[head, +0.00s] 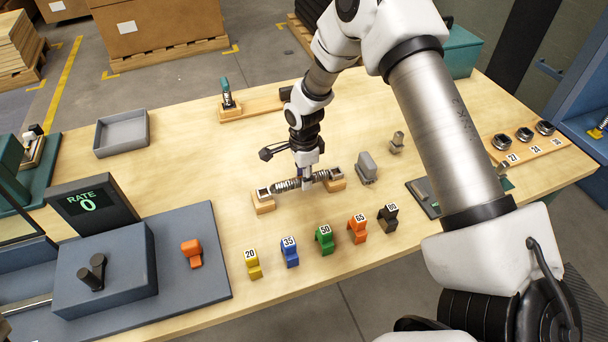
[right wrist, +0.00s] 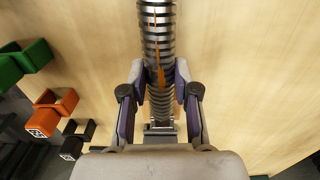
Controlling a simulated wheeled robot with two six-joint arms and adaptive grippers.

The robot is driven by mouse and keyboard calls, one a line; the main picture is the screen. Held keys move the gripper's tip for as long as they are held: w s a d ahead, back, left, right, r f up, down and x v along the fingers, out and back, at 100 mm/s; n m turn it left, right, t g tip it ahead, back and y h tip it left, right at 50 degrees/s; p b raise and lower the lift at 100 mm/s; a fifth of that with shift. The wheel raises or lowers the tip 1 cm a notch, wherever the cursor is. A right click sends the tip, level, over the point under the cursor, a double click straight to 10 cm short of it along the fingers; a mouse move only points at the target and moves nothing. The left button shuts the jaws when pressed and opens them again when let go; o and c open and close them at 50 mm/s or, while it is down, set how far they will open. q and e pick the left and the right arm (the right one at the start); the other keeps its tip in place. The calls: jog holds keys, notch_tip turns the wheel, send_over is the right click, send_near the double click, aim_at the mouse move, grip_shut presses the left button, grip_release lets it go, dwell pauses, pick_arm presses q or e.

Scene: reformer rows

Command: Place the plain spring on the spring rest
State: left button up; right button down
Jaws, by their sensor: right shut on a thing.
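The spring (head: 288,185) is a grey metal coil lying level between the two wooden end blocks of the spring rest (head: 264,206). I cannot tell from here whether it bears fully on both blocks. My right gripper (head: 306,181) points down over the spring, nearer the rest's right block. In the right wrist view the right gripper (right wrist: 160,88) has a finger on each side of the coil (right wrist: 158,40) and is shut on it. An orange streak shows on the coils there. The fingers and hand hide part of the spring. My left gripper is not in view.
Numbered coloured blocks, such as the green one (head: 325,242), stand in a row in front of the rest. A grey block (head: 366,168) stands close to its right. A grey tray (head: 122,134) and a rate display unit (head: 92,208) are left. Bare table lies behind the rest.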

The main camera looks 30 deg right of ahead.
jog(key=c, duration=0.9)
grip_release()
jog(key=shift+s, duration=0.1)
jog(key=shift+o, duration=0.2)
jog(key=shift+f, duration=0.1)
notch_tip(320, 180, up, 12)
jog(key=b, duration=0.2)
jog(key=shift+r, duration=0.25)
